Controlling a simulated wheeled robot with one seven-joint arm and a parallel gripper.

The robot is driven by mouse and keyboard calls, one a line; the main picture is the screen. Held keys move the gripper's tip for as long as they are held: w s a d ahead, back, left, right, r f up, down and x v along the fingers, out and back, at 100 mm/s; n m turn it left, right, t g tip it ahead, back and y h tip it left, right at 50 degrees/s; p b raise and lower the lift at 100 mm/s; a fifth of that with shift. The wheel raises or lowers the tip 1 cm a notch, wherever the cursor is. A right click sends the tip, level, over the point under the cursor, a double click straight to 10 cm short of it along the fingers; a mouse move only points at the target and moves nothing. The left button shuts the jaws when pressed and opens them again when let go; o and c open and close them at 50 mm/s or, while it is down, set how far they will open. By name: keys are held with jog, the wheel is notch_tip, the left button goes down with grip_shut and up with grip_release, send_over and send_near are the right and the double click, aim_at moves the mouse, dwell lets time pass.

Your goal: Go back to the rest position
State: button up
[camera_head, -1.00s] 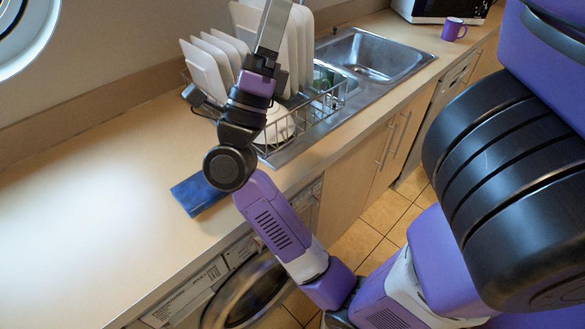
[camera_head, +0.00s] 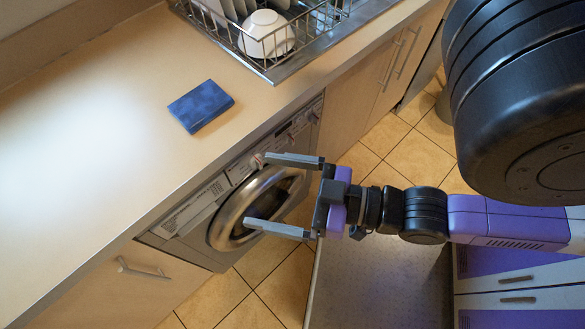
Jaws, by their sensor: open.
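My gripper (camera_head: 284,197) is at the centre of the head view, pointing left, with its two grey fingers spread apart and nothing between them. It is in front of the washing machine (camera_head: 192,208), with the round door (camera_head: 227,221) behind the fingers. In this view I cannot tell how far the fingertips are from the door. My arm runs from the gripper to the right edge of the picture.
A blue box-like object (camera_head: 201,106) lies on the wooden counter (camera_head: 110,130). A dish rack (camera_head: 235,38) with plates and a white bowl (camera_head: 266,34) stands at the top. Cabinet doors (camera_head: 345,85) with handles are below the counter. Tiled floor (camera_head: 255,285) shows below.

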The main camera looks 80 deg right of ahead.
jog(key=s+f, duration=0.1)
jog(key=s+a+g, duration=0.1)
jog(key=s+a+f+g, duration=0.1)
jog(key=s, duration=0.1)
jog(key=shift+a+f+n, duration=0.1)
jog(key=shift+f+n, duration=0.2)
jog(key=shift+f, duration=0.05)
dwell(0.9)
